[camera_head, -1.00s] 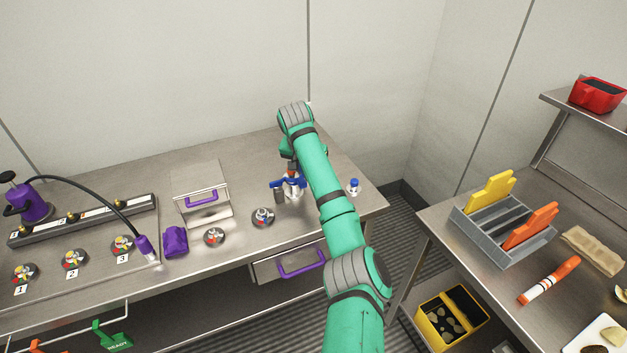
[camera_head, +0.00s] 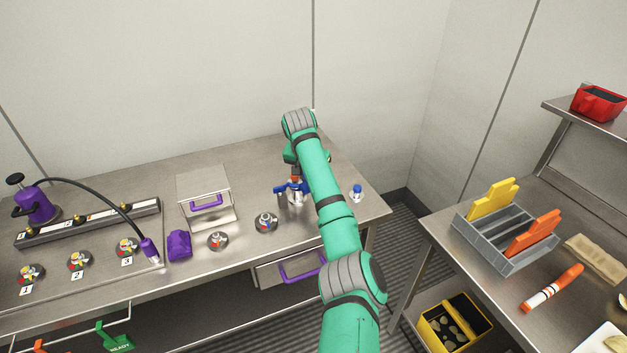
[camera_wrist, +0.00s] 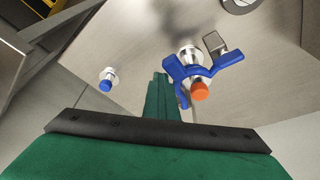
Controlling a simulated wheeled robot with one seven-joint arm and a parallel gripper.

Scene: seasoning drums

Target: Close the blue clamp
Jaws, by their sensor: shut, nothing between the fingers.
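The blue clamp (camera_head: 281,190) stands near the right end of the left bench, partly hidden behind my arm in the head view. In the wrist view the blue clamp (camera_wrist: 175,69) shows blue arms around a metal post, with a grey block at one end and an orange tip (camera_wrist: 200,91) toward the camera. My gripper (camera_wrist: 160,82) is shut and empty, its green fingers beside the clamp's left blue arm. Whether they touch it, I cannot tell. The fingertips are hidden in the head view.
A small blue-capped post (camera_head: 357,190) stands right of the clamp; it also shows in the wrist view (camera_wrist: 107,80). A round metal fitting (camera_head: 266,222) and a steel box with a purple handle (camera_head: 206,203) lie to the left. The bench's right edge is close.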

